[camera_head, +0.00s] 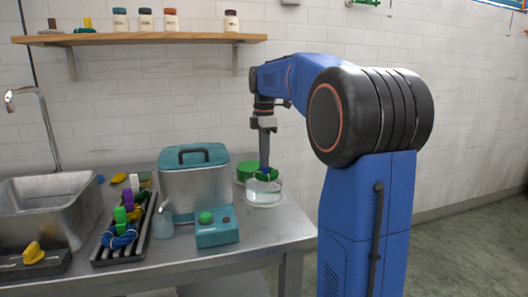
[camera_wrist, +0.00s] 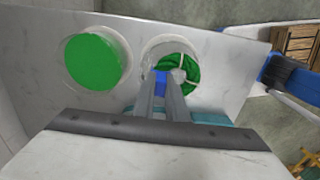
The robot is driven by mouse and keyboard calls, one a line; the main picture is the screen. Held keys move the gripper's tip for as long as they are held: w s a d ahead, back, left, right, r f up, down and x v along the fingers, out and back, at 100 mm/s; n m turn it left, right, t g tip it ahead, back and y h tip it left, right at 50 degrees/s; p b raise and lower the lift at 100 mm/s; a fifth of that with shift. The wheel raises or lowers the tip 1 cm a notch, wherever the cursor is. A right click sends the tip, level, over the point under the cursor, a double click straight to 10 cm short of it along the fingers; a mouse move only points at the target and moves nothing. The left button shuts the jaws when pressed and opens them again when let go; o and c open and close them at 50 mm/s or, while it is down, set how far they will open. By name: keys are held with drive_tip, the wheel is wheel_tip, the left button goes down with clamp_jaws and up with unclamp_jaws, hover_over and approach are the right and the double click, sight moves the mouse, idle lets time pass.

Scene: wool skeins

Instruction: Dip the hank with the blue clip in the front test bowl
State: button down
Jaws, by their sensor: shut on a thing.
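A clear glass bowl (camera_head: 264,196) stands on the steel counter near its right end; it shows at the top of the wrist view (camera_wrist: 148,52). My gripper (camera_head: 264,167) points straight down over this bowl and is shut on the blue clip (camera_wrist: 160,84) of a green hank (camera_wrist: 184,72). In the head view the green hank (camera_head: 272,175) is at the bowl's rim, within its outline. I cannot tell how much of it is in the liquid. A second bowl with green contents (camera_head: 246,168) stands just behind; it also shows in the wrist view (camera_wrist: 92,62).
A steel box with a teal lid (camera_head: 194,185) and a teal device with a green button (camera_head: 217,228) stand left of the bowls. Further left are a bottle (camera_head: 163,222), a black rack (camera_head: 105,252) with clipped hanks, and a sink (camera_head: 42,215). A shelf (camera_head: 140,38) hangs above.

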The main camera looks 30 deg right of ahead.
sight(260, 167)
drive_tip(key=shift+f, duration=2.65)
drive_tip(key=shift+a+f, duration=0.1)
drive_tip(key=shift+w+a+f, duration=0.15)
drive_tip(key=shift+a+f, duration=0.15)
drive_tip(key=shift+a, duration=0.3)
drive_tip(key=shift+d, duration=0.1)
drive_tip(key=shift+d+r, duration=0.4)
drive_tip(key=shift+d, duration=0.2)
drive_tip(key=shift+a+f, duration=0.1)
drive_tip(key=shift+a+f, duration=0.3)
drive_tip(key=shift+a, duration=0.3)
